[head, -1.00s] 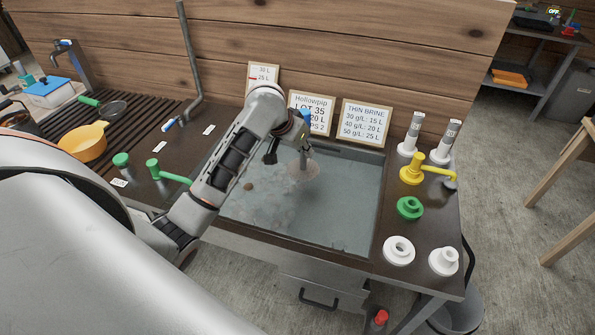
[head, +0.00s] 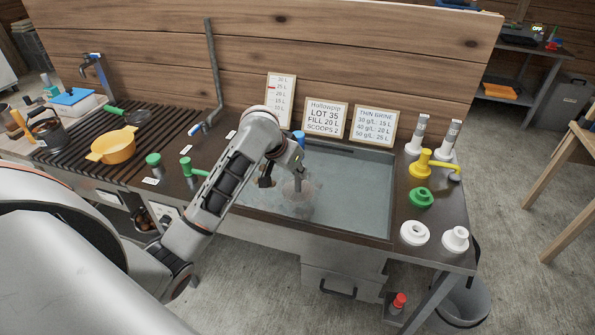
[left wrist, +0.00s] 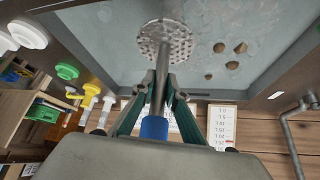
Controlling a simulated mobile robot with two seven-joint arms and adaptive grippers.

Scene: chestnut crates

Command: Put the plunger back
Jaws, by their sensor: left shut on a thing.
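The plunger is a thin metal rod with a blue grip (left wrist: 154,128) and a round perforated disc (left wrist: 165,42). My left gripper (left wrist: 160,82) is shut on its rod, between the blue grip and the disc. In the head view, my left gripper (head: 282,176) is over the left part of the water-filled basin (head: 388,200). The disc (head: 298,190) hangs below it, at or near the water; I cannot tell whether it is submerged. Several brown chestnuts (left wrist: 232,65) show in the basin in the left wrist view. My right gripper is not in view.
White cylinders (head: 416,135), a yellow tap (head: 422,165), and green (head: 421,197) and white fittings (head: 415,233) line the basin's right side. Signs (head: 325,117) stand behind it. A slatted drainboard with a yellow pan (head: 113,146) lies left. Green-topped posts (head: 154,165) stand near my arm.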

